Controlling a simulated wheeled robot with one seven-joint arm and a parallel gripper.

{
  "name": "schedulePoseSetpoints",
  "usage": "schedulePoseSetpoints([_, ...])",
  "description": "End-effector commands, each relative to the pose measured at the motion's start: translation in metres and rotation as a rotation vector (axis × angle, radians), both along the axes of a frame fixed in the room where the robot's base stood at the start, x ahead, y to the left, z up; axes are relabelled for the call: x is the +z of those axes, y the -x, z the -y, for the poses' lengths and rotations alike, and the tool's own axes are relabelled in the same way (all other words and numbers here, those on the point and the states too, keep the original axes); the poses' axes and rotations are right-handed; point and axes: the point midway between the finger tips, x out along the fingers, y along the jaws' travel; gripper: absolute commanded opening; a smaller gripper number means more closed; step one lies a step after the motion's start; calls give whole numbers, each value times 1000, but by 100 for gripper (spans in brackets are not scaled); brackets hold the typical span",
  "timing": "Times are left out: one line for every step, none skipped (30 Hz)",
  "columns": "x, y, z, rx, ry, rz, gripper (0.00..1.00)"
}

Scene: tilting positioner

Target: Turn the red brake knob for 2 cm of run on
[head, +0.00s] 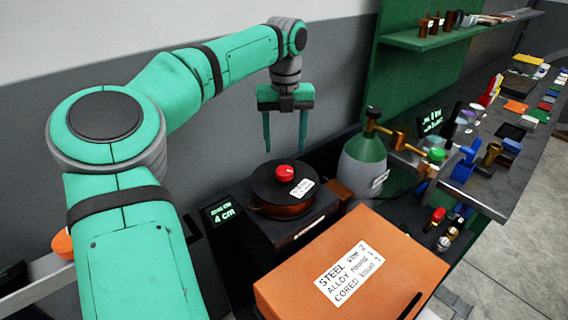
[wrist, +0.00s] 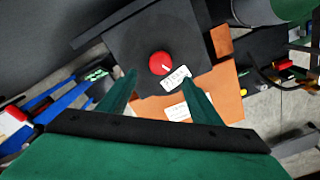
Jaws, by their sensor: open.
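The red brake knob (head: 285,173) sits on top of a round dark disc (head: 268,186) on a dark box-shaped base. In the wrist view the knob (wrist: 162,63) shows a pale pointer line, with a white label (wrist: 177,80) beside it. A small display (head: 222,212) left of the base reads "4 CM"; its upper line is too small to read surely. My gripper (head: 285,145) is open and empty, pointing down above the knob and apart from it. In the wrist view its two green fingers (wrist: 160,88) are spread, with the knob beyond the tips.
An orange box (head: 330,265) with a printed label stands in front of the base. A green-topped gas cylinder (head: 363,165) with a brass valve stands to the right. A cluttered bench (head: 470,195) runs along the right. A dark grey wall lies behind.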

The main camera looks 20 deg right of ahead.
Motion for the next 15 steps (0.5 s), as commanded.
schedulePoseSetpoints([-10, 0, -1, 0, -1, -3, 58])
schedulePoseSetpoints([-15, 0, -1, 0, 0, -2, 58])
schedulePoseSetpoints([-22, 0, -1, 0, -1, -2, 58])
schedulePoseSetpoints([-28, 0, -1, 0, 0, -2, 58])
schedulePoseSetpoints([-33, 0, 0, 1, 1, -2, 58])
schedulePoseSetpoints([-41, 0, 0, 0, 0, -3, 58])
schedulePoseSetpoints([-46, 1, 0, 0, 0, -3, 58])
schedulePoseSetpoints([-51, 1, 0, 0, -1, -3, 58])
schedulePoseSetpoints([-57, 0, 0, 0, 1, -2, 58])
schedulePoseSetpoints([-61, 0, 0, 0, 1, -1, 58])
schedulePoseSetpoints([-66, 0, 0, -1, 1, -2, 58])
schedulePoseSetpoints([-70, 0, 0, -1, 1, -2, 58])
schedulePoseSetpoints([-74, 0, 0, -1, 1, -1, 58])
schedulePoseSetpoints([-76, 0, 0, 0, 1, -1, 58])
schedulePoseSetpoints([-80, 0, 1, 0, 1, -1, 58])
